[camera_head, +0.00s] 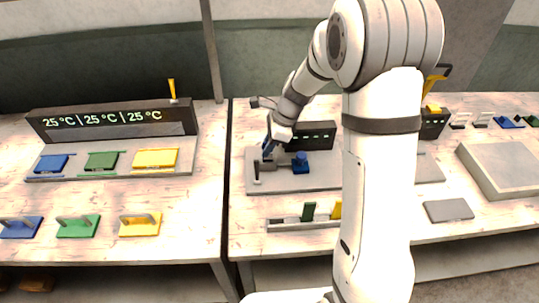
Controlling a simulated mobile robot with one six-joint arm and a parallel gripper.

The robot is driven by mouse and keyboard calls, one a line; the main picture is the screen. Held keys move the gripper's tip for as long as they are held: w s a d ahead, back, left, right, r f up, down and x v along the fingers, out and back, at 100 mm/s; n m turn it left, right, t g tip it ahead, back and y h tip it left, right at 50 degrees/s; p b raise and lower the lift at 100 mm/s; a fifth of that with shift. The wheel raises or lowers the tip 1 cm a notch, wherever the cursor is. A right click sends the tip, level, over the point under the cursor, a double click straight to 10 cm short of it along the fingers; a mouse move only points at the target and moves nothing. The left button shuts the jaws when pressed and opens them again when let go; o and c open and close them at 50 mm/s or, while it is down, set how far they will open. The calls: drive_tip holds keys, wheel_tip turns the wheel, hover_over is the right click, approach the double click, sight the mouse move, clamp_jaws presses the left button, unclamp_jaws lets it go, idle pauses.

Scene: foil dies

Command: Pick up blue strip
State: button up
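My gripper (272,141) is over the left part of the grey station plate on the middle table. It is small and partly hidden by my wrist, so I cannot tell whether its fingers are open or shut. A thin dark blue piece (267,143), which looks like the blue strip, shows right at the fingers, above the grey press. I cannot tell if it is gripped. In the strip rack (290,226) in front, a dark green strip (308,211) and a yellow strip (337,210) stand upright. No blue strip shows there; my arm hides the rack's right end.
A blue die (300,163) sits on the station plate (315,182), before a dark display box (313,135). Blue, green and yellow plates lie on the left table under a temperature display (113,120).

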clamp_jaws()
